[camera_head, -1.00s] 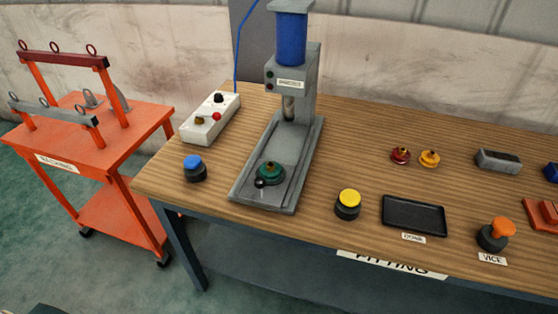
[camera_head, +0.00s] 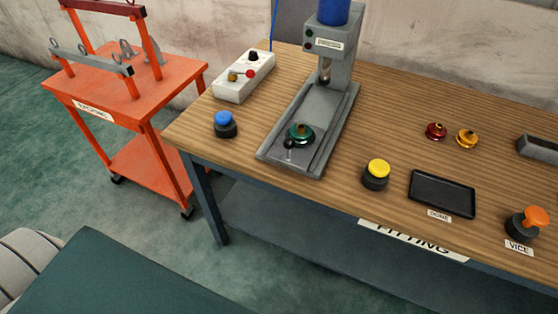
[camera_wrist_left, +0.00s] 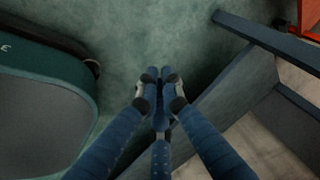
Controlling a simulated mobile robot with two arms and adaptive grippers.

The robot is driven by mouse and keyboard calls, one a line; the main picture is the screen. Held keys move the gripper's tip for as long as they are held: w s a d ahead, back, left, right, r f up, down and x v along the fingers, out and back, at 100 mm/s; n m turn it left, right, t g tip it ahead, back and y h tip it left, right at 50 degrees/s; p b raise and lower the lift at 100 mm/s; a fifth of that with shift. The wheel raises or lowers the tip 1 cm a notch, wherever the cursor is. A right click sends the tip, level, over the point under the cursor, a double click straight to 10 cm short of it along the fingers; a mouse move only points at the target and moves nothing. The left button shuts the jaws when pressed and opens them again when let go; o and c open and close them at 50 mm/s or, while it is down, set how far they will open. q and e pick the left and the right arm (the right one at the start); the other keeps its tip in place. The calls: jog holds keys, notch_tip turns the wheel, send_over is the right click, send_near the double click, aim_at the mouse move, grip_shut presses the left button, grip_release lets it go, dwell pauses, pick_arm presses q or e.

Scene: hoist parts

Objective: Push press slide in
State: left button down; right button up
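The grey press (camera_head: 338,75) stands on the wooden bench, with a blue cylinder on top and a ram pointing down. Its long bed (camera_head: 340,112) runs toward the bench's front edge. A green round part (camera_head: 301,134) sits at the near end of the bed, out in front of the ram. A small black knob (camera_head: 289,143) stands just before it; this is the front of the slide. My left gripper (camera_wrist_left: 159,76) shows only in the left wrist view, above the floor beside a bench leg. Its fingertips meet with nothing between them. My right gripper is not in view.
A blue button (camera_head: 225,124) is left of the press, a yellow button (camera_head: 376,174) right of it. A white control box (camera_head: 243,76) stands behind. A black tray (camera_head: 442,193), an orange knob (camera_head: 528,223) and red and yellow parts are further right. An orange trolley (camera_head: 130,95) stands left.

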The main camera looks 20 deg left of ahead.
pick_arm(q)
jog(key=w+a+r+m+t+h+b, duration=0.1)
jog(key=w+a+r+m+t, duration=0.35)
jog(key=w+r, duration=0.55)
jog(key=w+a+r+m+t+h+b, duration=0.1)
jog(key=w+a+r+m+t, duration=0.3)
jog(key=w+r, duration=0.65)
jog(key=d+r+m+h, duration=0.4)
jog(key=d+r+m, duration=0.1)
jog(key=r, duration=0.4)
jog(key=w+d+r+m+g+h, duration=0.1)
jog(key=d+r+m+h, duration=0.3)
jog(key=r, duration=0.6)
jog(key=d+r+m+h, duration=0.4)
jog(key=d+r+m, duration=0.1)
jog(key=r, duration=0.4)
jog(key=x, duration=0.3)
jog(key=w+a+x, duration=0.1)
jog(key=x, duration=0.7)
jog(key=shift+w+a, duration=0.1)
jog(key=shift+w, duration=1.05)
